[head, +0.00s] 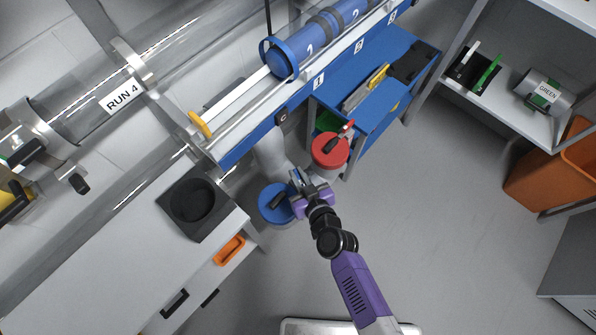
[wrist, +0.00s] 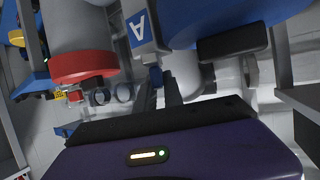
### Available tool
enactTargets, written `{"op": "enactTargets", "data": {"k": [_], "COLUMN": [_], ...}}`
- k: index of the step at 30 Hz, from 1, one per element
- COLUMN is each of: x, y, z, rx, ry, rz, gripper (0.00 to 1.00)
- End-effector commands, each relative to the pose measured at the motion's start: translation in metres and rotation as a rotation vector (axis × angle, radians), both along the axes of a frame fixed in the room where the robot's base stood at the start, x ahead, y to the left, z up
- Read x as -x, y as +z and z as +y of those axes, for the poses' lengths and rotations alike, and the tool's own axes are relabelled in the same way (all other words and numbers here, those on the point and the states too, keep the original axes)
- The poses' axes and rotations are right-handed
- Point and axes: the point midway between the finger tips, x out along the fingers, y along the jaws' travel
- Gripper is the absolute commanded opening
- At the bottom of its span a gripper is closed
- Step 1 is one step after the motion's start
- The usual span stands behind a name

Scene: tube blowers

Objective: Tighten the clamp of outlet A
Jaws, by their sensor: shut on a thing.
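A grey block with a blue plate marked A (wrist: 138,27) is at the top middle of the wrist view. A small blue clamp piece (wrist: 155,77) shows just below it, at the fingertips. My gripper (wrist: 164,85) is shut on this clamp piece, which the fingers mostly hide. In the head view my gripper (head: 298,181) is between the blue cap (head: 270,211) and the red cap (head: 328,152). The blue cap with its black handle (wrist: 232,43) is at upper right in the wrist view. The red cap (wrist: 82,66) is at left there.
The blue tube rail (head: 245,143) runs above my gripper. A grey cabinet with a black round holder (head: 193,203) stands at left. A blue shelf cart (head: 370,115) is behind the red cap. Shelves and an orange bin (head: 550,180) are at right. The floor between is clear.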

Motion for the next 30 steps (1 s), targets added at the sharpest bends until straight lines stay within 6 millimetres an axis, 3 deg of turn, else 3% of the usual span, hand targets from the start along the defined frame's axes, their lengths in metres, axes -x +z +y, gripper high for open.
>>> {"op": "enactTargets", "data": {"k": [30], "x": [0.0003], "y": [0.0026], "z": [0.0001], "rx": [0.001], "ry": [-0.152], "rz": [0.003], "gripper": [0.00]}}
